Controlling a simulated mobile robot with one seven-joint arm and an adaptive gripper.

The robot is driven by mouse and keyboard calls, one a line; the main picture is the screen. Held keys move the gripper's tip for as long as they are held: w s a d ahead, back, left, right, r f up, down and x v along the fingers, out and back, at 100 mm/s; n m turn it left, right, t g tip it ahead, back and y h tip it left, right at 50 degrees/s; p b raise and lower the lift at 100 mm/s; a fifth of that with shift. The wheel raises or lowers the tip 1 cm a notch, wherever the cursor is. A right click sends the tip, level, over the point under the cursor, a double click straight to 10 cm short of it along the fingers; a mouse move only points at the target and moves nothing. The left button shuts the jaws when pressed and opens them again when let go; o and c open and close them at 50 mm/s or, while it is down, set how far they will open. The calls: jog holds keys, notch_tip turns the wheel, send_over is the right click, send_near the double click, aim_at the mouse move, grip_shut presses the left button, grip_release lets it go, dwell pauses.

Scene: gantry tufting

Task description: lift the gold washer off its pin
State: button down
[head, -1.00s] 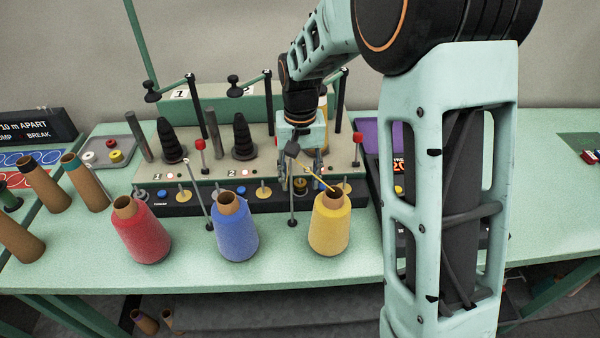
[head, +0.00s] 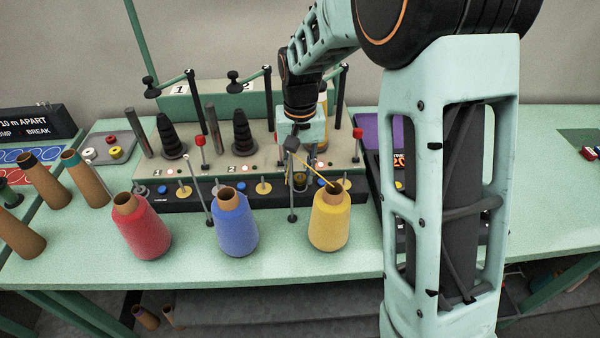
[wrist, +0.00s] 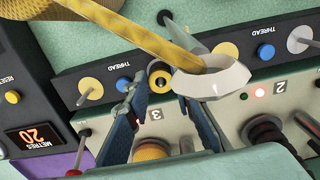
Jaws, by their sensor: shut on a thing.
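The gold washer (wrist: 159,84) shows in the wrist view as a small yellow ring with a dark centre and a black surround, at station 3. My gripper (wrist: 158,92) has its two blue-grey fingers on either side of it, shut on it. In the head view my gripper (head: 302,182) is low at the front strip of the machine, behind the yellow cone. The fingers and the washer are small and partly hidden there. I cannot tell whether the washer is clear of its pin.
Gold discs (wrist: 90,91) and blue buttons flank the grip. Red (head: 140,230), blue (head: 237,230) and yellow (head: 330,222) thread cones stand in front. A red-topped post (head: 357,145) stands right.

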notch_tip(320, 180, up, 7)
jog(key=p, duration=0.5)
dwell(0.7)
